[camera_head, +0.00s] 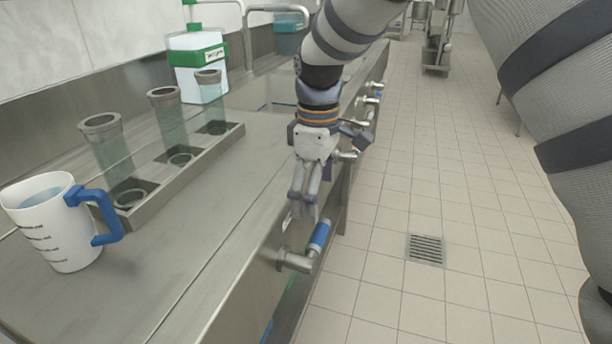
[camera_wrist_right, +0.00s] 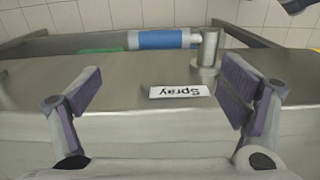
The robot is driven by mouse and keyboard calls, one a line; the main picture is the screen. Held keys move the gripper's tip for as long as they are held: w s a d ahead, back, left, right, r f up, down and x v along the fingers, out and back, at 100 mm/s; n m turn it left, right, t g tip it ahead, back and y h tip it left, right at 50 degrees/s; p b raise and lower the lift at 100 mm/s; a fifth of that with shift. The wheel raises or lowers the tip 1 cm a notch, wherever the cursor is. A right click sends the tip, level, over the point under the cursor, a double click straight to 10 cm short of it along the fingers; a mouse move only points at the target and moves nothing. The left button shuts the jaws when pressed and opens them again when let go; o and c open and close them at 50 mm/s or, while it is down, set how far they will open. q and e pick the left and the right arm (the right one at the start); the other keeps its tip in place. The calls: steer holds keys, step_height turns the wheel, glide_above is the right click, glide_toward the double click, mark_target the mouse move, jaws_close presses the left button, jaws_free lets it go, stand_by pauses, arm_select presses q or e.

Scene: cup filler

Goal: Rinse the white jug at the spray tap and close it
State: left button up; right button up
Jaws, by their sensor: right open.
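The white jug (camera_head: 52,222) with a blue handle and dark measuring marks stands upright on the steel counter at the left in the head view. Its inside looks bluish, perhaps from liquid. A blue tap lever (camera_head: 320,236) sticks out from the counter's front face; it also shows in the right wrist view (camera_wrist_right: 158,39), beside a "Spray" label (camera_wrist_right: 179,91). My right gripper (camera_head: 304,205) is just above and behind this lever. Its fingers (camera_wrist_right: 160,95) are spread and empty, with the label between them and the lever beyond. The spray outlet is not identifiable. My left gripper is not in view.
A steel rack (camera_head: 180,181) holds clear tubes behind the jug. A white-and-green container (camera_head: 199,68) stands beyond it, near a sink basin (camera_head: 262,92). The tiled floor (camera_head: 430,190) is clear, with a drain grate.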

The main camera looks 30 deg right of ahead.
mark_target(319, 237)
steer(key=shift+n, duration=0.3)
steer(key=f, duration=0.9)
steer(key=shift+w+a+f+b, duration=0.1)
steer(key=shift+w+f+b, duration=0.1)
steer(key=shift+w+b, duration=0.15)
steer(key=shift+c, duration=0.6)
steer(key=c, duration=1.2)
